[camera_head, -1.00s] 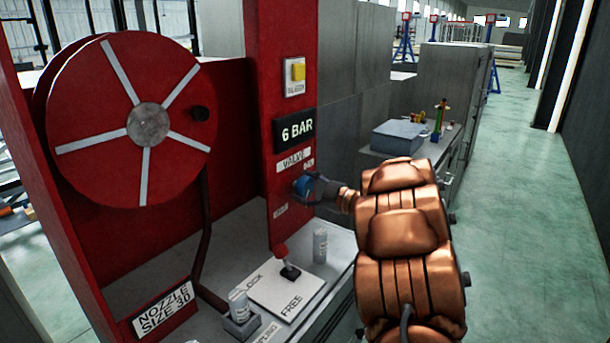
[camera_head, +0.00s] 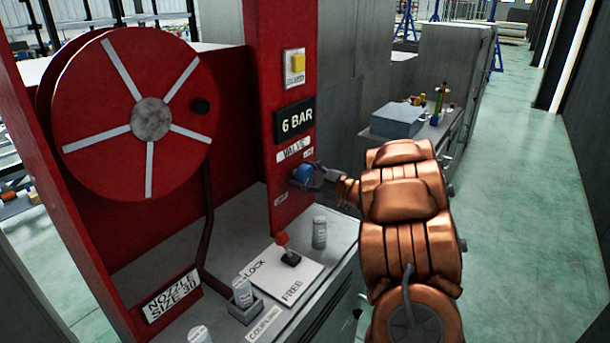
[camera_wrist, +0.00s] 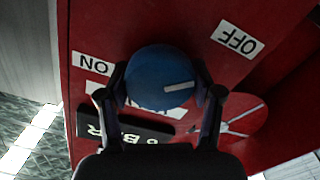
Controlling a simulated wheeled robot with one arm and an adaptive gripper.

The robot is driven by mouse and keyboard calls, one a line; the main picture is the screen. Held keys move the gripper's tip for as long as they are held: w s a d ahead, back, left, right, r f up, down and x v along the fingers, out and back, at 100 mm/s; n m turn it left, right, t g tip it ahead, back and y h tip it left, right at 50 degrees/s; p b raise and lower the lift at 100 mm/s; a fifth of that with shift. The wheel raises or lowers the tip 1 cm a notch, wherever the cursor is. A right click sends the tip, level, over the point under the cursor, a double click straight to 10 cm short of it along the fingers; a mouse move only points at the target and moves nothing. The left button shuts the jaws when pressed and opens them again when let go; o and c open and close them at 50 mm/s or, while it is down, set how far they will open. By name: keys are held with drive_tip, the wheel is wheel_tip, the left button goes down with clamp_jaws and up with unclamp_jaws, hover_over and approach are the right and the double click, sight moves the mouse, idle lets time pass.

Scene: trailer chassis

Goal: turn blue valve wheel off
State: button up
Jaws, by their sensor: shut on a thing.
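The blue valve wheel (camera_head: 303,174) sits on the red post below the "VALVE" label (camera_head: 294,149). In the wrist view the blue wheel (camera_wrist: 160,76) is round with a white mark pointing right, roughly level. The "ON" label (camera_wrist: 93,64) is at its left and the "OFF" label (camera_wrist: 238,40) at its upper right. My gripper (camera_wrist: 164,92) has one finger on each side of the wheel and is shut on it. In the head view my gripper (camera_head: 318,178) reaches the wheel from the right and partly hides it.
A red hose reel (camera_head: 150,120) stands left of the post. A red-knobbed lever (camera_head: 287,250) and grey cylinders, one (camera_head: 320,232) near the lever, stand on the bench below. A yellow button (camera_head: 298,63) and "6 BAR" display (camera_head: 295,121) are above. Open floor lies at right.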

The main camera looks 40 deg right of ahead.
drive_tip(key=o, duration=1.2)
drive_tip(key=shift+c, duration=0.2)
drive_tip(key=v, duration=1.2)
